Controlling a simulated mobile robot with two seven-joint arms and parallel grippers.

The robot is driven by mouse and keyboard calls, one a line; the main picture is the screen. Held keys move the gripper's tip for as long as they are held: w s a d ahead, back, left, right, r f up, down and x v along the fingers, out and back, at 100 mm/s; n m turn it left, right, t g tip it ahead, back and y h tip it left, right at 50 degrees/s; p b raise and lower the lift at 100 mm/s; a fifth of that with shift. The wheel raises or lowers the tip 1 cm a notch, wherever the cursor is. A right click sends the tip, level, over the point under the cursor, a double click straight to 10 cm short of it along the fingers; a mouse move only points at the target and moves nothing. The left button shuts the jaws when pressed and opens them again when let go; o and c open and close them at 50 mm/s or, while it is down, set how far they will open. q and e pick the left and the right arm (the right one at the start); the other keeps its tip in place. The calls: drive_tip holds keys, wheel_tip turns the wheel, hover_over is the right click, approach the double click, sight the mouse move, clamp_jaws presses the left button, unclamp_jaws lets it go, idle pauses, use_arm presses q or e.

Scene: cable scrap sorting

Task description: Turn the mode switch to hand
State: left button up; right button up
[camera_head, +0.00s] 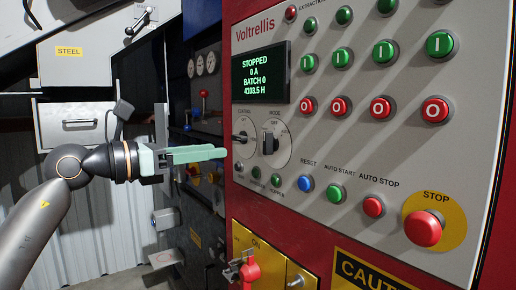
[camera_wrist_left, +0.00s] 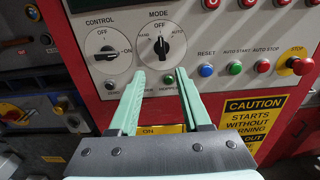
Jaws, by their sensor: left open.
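The mode switch is a black knob on a round pale dial on the grey panel. It shows in the head view (camera_head: 268,144) and in the wrist view (camera_wrist_left: 161,45). In the wrist view HAND is on the dial's left, OFF at the top and AUTO on the right; the knob stands roughly upright, toward OFF. My left gripper (camera_head: 222,153) has pale green fingers pointing at the panel. In the wrist view its fingers (camera_wrist_left: 161,74) are apart and empty, with the tips just below the mode knob. They appear short of the knob. My right gripper is not in view.
The control switch (camera_wrist_left: 108,53) is left of the mode dial, its knob toward ON. Several push buttons sit nearby, including blue RESET (camera_head: 306,183) and the large red STOP (camera_head: 424,229). The display (camera_head: 260,77) reads STOPPED. A red handle (camera_head: 250,270) is below the panel.

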sight(264, 145)
use_arm(q)
drive_tip(key=p+x, duration=0.2)
drive_tip(key=x, duration=0.8)
drive_tip(key=shift+d+r, duration=0.1)
drive_tip(key=shift+d, duration=0.3)
drive_tip(key=shift+w+d, duration=0.45)
drive_tip(key=shift+d, duration=0.05)
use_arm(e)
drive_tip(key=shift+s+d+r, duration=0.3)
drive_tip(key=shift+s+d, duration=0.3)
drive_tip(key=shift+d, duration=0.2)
use_arm(q)
clamp_jaws()
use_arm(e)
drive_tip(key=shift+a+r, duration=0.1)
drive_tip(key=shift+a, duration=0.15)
